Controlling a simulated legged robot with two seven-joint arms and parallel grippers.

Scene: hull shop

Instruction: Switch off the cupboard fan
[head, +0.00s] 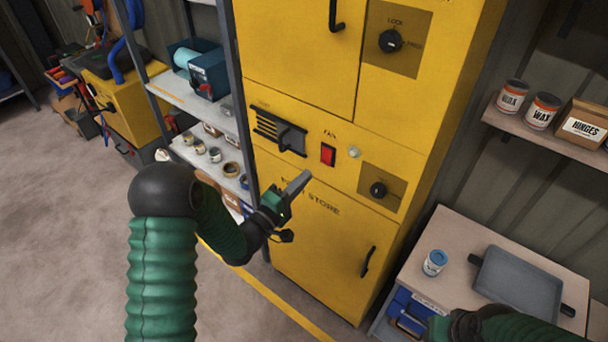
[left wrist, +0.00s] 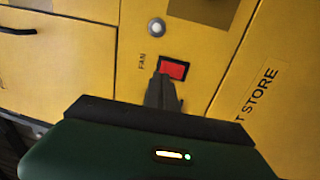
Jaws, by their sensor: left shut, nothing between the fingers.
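The yellow cupboard (head: 297,235) stands in the middle of the head view. Its red fan switch (head: 328,154) sits under the word FAN, with a pale round lamp (head: 354,152) to its right. My left gripper (head: 303,178) is shut and empty, in front of the cupboard, below and left of the switch in the picture. In the left wrist view the shut fingers (left wrist: 163,88) reach toward the red switch (left wrist: 174,69) and overlap its edge; I cannot tell whether they touch it. The lamp (left wrist: 156,27) looks whitish there. My right gripper is not visible; only part of my right arm shows.
A vent with a dark lever (head: 280,135) is left of the switch. Dark knobs sit on the panels at upper right (head: 390,41) and lower right (head: 378,189). Shelves flank the cupboard.

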